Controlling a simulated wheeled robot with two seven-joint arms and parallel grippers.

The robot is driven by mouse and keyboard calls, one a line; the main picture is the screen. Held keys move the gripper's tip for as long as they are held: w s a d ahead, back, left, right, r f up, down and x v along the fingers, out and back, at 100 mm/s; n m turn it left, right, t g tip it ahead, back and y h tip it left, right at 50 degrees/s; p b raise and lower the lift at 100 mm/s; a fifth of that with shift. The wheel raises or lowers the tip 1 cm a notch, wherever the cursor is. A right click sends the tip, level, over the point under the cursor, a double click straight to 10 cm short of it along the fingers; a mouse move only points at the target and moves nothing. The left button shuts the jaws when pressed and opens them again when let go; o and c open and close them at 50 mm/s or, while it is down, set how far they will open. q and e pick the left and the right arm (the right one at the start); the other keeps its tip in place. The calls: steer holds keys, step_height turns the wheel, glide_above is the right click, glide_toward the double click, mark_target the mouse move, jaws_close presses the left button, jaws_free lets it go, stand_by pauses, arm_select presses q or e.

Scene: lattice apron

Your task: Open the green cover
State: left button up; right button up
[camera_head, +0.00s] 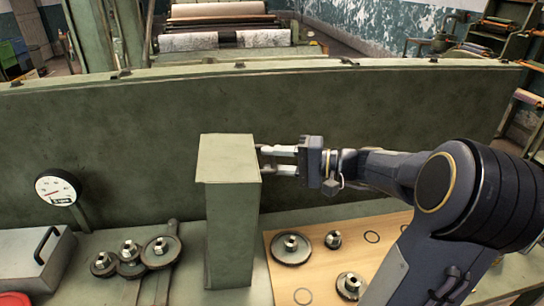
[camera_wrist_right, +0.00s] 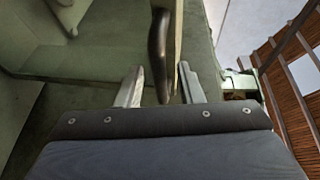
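The green cover (camera_head: 229,225) is a tall, narrow box standing upright in the middle of the bench in the head view. It looks closed. My right gripper (camera_head: 265,160) reaches in from the right, level with the upper part of the cover's right side. In the right wrist view a dark curved handle (camera_wrist_right: 160,42) stands along the edge of a pale green panel (camera_wrist_right: 178,35). The right gripper's fingers (camera_wrist_right: 161,75) are apart, one on each side of the handle, with gaps visible. My left gripper is out of view.
A wooden board (camera_head: 325,273) with gears and rings lies right of the cover. Meshed gears (camera_head: 130,252), a round gauge (camera_head: 57,188) and a grey lidded box (camera_head: 40,262) stand on the left. A long green wall (camera_head: 130,130) runs behind.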

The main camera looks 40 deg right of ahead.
steer(key=shift+w+a, duration=0.25)
jaws_close()
